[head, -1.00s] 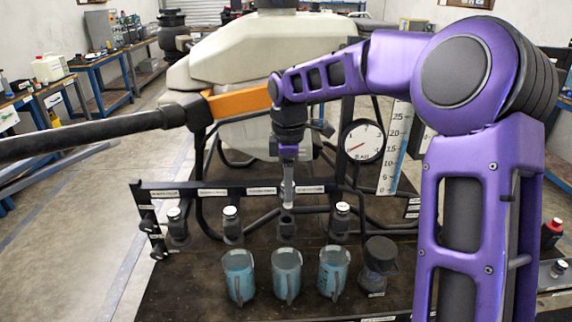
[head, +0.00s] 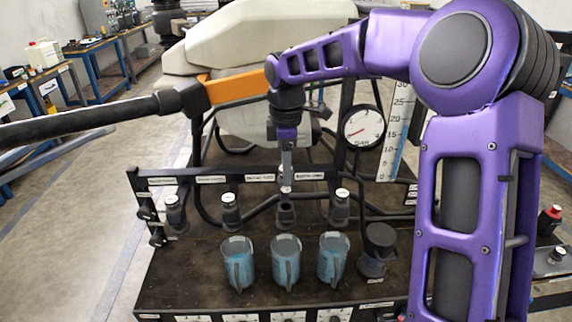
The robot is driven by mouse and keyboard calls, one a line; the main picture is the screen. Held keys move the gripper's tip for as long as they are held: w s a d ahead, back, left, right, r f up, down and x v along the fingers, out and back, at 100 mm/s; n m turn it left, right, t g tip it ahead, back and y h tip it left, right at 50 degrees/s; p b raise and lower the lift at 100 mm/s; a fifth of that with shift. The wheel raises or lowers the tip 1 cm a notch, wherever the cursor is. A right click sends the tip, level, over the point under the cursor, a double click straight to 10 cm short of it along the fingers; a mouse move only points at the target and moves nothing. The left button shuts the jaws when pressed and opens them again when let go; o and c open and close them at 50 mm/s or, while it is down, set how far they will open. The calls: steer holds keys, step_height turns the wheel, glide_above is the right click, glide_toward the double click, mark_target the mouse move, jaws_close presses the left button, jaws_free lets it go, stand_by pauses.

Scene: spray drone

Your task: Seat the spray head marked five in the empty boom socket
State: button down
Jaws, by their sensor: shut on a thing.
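My gripper (head: 287,172) hangs over the boom, pointing down, between the second and fourth socket positions. It is shut on a small pale spray head (head: 287,186), mostly hidden by the fingers; its marking cannot be read. Just below it is a dark boom socket (head: 286,212) with no white-capped head standing in it. I cannot tell whether the held head touches the socket. White-capped spray heads stand in the neighbouring sockets: one at far left (head: 175,212), one left of my gripper (head: 231,210) and one to its right (head: 340,206).
Three measuring jugs of blue liquid (head: 238,262) and a dark lidded pot (head: 378,250) stand in front of the boom. A pressure gauge (head: 364,128) and a graduated scale (head: 397,135) stand behind at right. A white tank (head: 250,50) is at the back.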

steer(key=shift+f+b, duration=0.85)
steer(key=shift+f, duration=1.1)
steer(key=shift+p, duration=0.9)
steer(key=shift+f+b, duration=1.05)
steer(key=shift+f, duration=1.05)
steer(key=shift+c, duration=1.4)
jaws_free()
step_height(320, 180, up, 18)
steer(key=p, duration=0.2)
steer(key=shift+f+p, duration=0.25)
steer(key=shift+p, duration=0.15)
